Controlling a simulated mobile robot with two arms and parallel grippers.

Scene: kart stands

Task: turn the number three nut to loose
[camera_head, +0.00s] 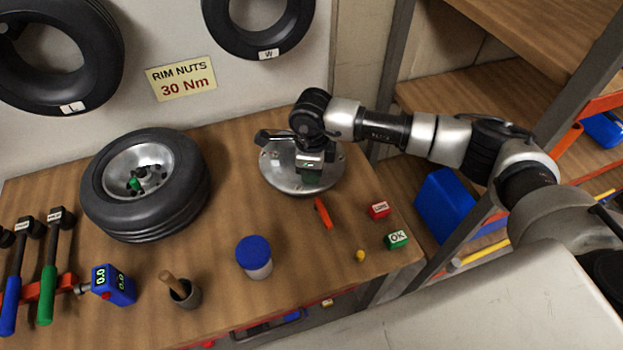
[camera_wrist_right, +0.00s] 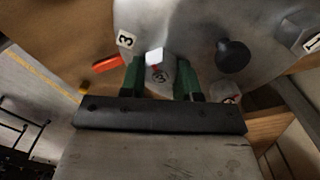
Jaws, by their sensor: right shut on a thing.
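A round metal plate (camera_head: 282,180) with nuts around it lies on the bench; it fills much of the right wrist view (camera_wrist_right: 200,35). A number 3 label (camera_wrist_right: 125,40) sits on it beside a small pale nut (camera_wrist_right: 154,56). My right gripper (camera_head: 310,172) reaches down onto the plate from above. Its green fingers (camera_wrist_right: 160,78) stand either side of the nut and are shut on it. In the head view the hand hides the nut. A number 1 label (camera_wrist_right: 312,43) shows at the right edge of the wrist view. My left gripper is not in view.
A tyre on a rim (camera_head: 185,205) lies left of the plate. In front are an orange stick (camera_head: 323,213), a red block (camera_head: 379,210), a green OK block (camera_head: 397,240) and a blue-lidded jar (camera_head: 254,252). Torque wrenches (camera_head: 48,285) lie at far left.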

